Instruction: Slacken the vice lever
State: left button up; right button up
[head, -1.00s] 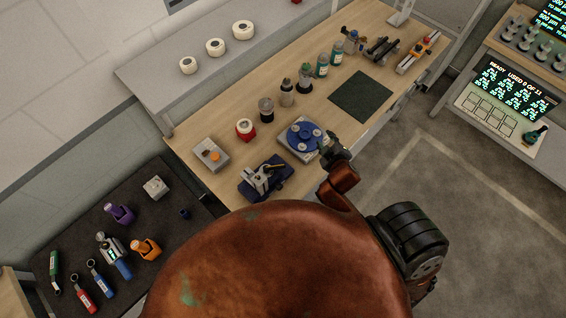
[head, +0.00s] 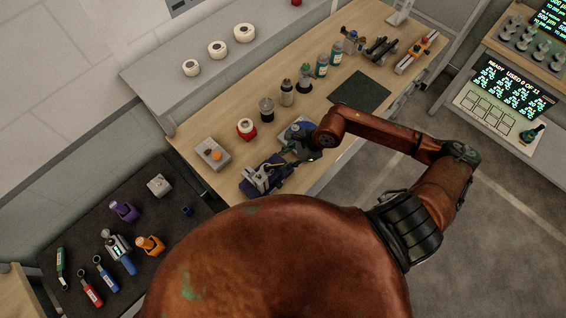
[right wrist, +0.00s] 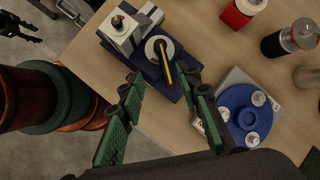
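The dark blue vice (head: 258,184) with its pale jaw block stands near the bench's front edge; it also shows in the right wrist view (right wrist: 121,36). Its lever (right wrist: 164,58), a slim bar with yellow on it, points toward my right gripper in the wrist view. My right gripper (right wrist: 163,77) is open, its green-padded fingers apart with the lever's end showing between them; I cannot tell whether they touch it. In the head view, the right gripper (head: 290,155) is beside the vice. A dark gripper, apparently my left one (right wrist: 22,28), shows small at the wrist view's top left, its opening unclear.
A blue round fixture (right wrist: 245,112) on a grey plate sits close beside my right gripper. A red container (head: 246,129), several bottles and a grey box with an orange knob (head: 213,153) stand behind. A dark tool table (head: 80,238) is at the left.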

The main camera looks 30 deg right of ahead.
aim_at(282, 165)
jog(key=shift+h, duration=0.5)
jog(key=f, duration=0.2)
jog(key=w+f+p, duration=0.1)
jog(key=f, duration=0.2)
jog(key=w+f+p, duration=0.1)
jog(key=f, duration=0.2)
jog(key=shift+w+a, duration=0.1)
jog(key=shift+c, duration=0.7)
grip_shut()
